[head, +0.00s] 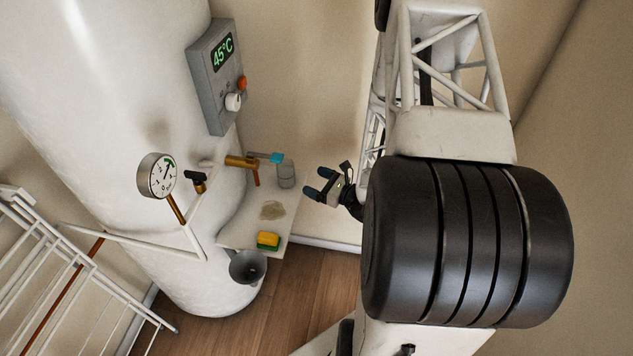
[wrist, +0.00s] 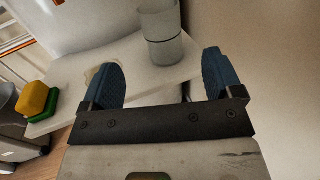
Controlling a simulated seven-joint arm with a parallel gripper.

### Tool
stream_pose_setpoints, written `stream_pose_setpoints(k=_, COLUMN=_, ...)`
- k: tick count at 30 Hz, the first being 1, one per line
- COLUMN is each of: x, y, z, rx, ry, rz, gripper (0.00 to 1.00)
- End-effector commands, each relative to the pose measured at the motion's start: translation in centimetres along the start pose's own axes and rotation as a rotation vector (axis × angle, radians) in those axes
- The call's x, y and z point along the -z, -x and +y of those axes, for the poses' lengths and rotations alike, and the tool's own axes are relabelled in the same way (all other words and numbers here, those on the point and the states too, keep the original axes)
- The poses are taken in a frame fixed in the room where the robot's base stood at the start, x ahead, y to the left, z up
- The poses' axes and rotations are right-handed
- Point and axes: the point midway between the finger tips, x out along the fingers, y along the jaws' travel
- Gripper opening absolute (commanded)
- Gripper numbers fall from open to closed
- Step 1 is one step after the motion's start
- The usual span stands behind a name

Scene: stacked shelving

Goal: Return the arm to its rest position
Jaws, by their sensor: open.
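My gripper (head: 318,183) is in the middle of the head view, to the right of a small shelf beside a white tank. Its two blue fingertips are apart with nothing between them. In the wrist view the open fingers of my gripper (wrist: 165,85) point toward the shelf (wrist: 150,78). A grey glass cup (head: 286,174) stands on the shelf, apart from the fingers; it also shows in the wrist view (wrist: 160,35), beyond the fingertips. My arm's large black joint and white lattice link fill the right of the head view.
The white tank (head: 110,80) carries a control box (head: 213,75) reading 45°C, a gauge (head: 157,176) and a brass tap (head: 240,162). A yellow-green sponge (head: 268,241) and a beige stain (head: 272,210) are on the shelf. A white rack (head: 50,265) stands at left. A wall is close at right.

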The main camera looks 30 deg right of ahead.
Motion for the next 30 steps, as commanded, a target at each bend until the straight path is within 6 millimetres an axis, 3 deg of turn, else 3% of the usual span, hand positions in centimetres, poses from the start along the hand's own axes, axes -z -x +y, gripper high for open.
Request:
stream_pose_setpoints(k=17, x=-0.6, y=-0.3, z=0.2, rx=-0.017, ry=0.01, rz=0.001, gripper=0.86)
stream_pose_setpoints(k=23, x=-3.4, y=-1.8, z=1.5, rx=-0.115, ry=0.065, rz=0.011, gripper=0.86)
stream_pose_setpoints(k=30, x=-9.7, y=-4.5, z=5.2, rx=-0.344, ry=0.209, rz=0.043, gripper=0.86)
